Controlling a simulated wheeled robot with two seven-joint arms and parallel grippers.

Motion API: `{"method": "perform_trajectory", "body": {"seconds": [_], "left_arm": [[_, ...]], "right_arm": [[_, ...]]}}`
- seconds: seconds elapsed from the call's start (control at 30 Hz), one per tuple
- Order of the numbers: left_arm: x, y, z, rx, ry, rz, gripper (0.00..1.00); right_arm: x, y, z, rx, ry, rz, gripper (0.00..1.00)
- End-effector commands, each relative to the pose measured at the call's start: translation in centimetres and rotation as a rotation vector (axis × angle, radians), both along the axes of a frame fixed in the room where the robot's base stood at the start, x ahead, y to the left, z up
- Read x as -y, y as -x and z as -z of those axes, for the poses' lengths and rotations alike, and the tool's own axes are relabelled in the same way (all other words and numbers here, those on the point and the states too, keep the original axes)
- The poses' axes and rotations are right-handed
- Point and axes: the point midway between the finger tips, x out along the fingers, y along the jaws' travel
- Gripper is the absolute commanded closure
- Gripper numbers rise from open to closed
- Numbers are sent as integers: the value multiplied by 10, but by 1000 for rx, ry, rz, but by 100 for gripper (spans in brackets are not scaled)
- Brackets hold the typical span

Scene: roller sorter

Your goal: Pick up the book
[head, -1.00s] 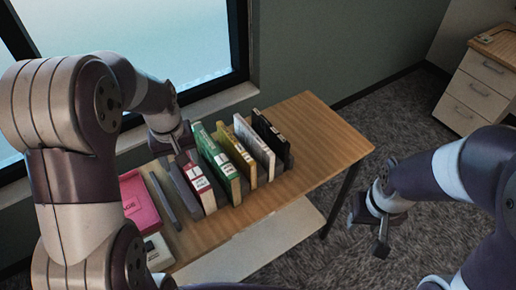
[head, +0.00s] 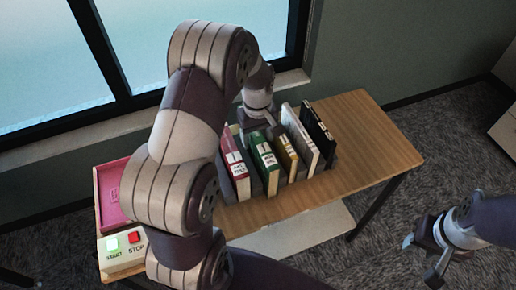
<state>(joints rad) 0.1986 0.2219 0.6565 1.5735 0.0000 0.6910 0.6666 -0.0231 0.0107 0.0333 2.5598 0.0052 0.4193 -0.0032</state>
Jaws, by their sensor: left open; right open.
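Several books stand upright in a row in a dark rack on the wooden table (head: 378,150). My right gripper (head: 424,260) is open and empty over the carpet, right of the table.
A pink tray (head: 108,195) lies at the table's left end. The table's right end is clear. A window and wall stand behind.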

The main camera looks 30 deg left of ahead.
Motion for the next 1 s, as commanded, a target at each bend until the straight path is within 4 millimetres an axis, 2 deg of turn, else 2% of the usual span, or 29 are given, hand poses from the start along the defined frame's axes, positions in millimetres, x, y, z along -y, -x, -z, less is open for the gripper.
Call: {"method": "perform_trajectory", "body": {"seconds": [0.13, 0.33, 0.37, 0.5, 0.53, 0.57, 1.0], "left_arm": [[0, 0, 17, -2, 1, 1, 36], [0, 0, 20, 1, 0, 1, 36], [0, 0, 20, 1, 0, 1, 39], [0, 0, 20, 1, 0, 1, 85], [0, 0, 20, 1, 0, 1, 95], [0, 0, 19, 1, 0, 1, 100], [0, -1, 19, 3, 0, 1, 100]], "right_arm": [[0, 0, -4, 0, 0, 0, 57], [0, 0, -4, 0, 0, 0, 57], [0, 0, -4, 0, 0, 0, 57], [0, 0, -4, 0, 0, 0, 57], [0, 0, -4, 0, 0, 0, 57], [0, 0, -4, 0, 0, 0, 57], [0, 0, -4, 0, 0, 0, 57]]}}
